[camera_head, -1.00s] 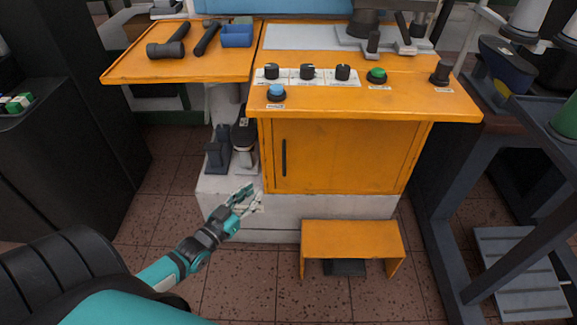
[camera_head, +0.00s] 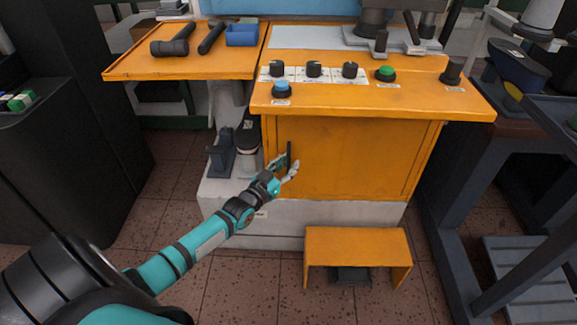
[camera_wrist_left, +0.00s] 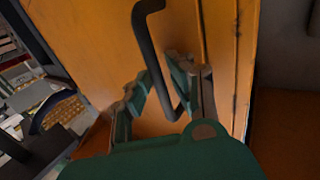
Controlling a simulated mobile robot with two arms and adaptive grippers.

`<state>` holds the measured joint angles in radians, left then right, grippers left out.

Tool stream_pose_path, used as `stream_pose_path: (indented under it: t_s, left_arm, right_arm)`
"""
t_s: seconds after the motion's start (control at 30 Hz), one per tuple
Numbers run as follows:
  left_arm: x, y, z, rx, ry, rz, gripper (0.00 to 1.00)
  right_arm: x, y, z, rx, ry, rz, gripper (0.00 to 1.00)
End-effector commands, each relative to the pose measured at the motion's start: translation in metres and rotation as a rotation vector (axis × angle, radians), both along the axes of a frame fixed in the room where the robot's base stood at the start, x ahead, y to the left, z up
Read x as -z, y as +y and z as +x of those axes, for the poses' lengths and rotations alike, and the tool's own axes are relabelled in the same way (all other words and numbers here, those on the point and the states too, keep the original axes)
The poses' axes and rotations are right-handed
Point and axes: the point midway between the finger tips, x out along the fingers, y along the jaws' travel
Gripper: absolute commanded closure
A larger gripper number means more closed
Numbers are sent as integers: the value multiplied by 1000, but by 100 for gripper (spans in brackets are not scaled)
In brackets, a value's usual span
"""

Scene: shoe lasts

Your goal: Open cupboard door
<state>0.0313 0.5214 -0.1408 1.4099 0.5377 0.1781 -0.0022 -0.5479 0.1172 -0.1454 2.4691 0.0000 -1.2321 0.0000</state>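The orange cupboard door (camera_head: 350,160) is closed in the front of the orange machine stand, with a dark vertical bar handle (camera_head: 289,150) near its left edge. My left gripper (camera_head: 287,166) is at the lower part of this handle. In the left wrist view, the black handle (camera_wrist_left: 150,45) runs down between the two spread fingers of my left gripper (camera_wrist_left: 165,90). The fingers are apart, and I see no firm grip on the bar. The door face (camera_wrist_left: 100,50) is just beyond them. My right gripper is not in view.
An orange step (camera_head: 358,235) stands on the tiled floor below the door. The worktop (camera_head: 380,100) with knobs and buttons overhangs the door. A grey frame (camera_head: 450,210) stands to the right. Open floor lies left of the step.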

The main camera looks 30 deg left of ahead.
Motion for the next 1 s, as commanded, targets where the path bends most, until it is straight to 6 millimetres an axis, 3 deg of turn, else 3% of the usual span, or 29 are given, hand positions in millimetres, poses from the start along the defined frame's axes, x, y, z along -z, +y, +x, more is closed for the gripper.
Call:
stream_pose_path:
  t_s: [0.27,0.43,1.0]
  left_arm:
    - [0,0,1,0,0,-1,79]
    - [0,0,1,0,0,-1,100]
    - [0,0,0,-1,1,0,100]
  right_arm:
    - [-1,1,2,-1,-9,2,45]
    - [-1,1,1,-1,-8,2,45]
    - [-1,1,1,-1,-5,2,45]
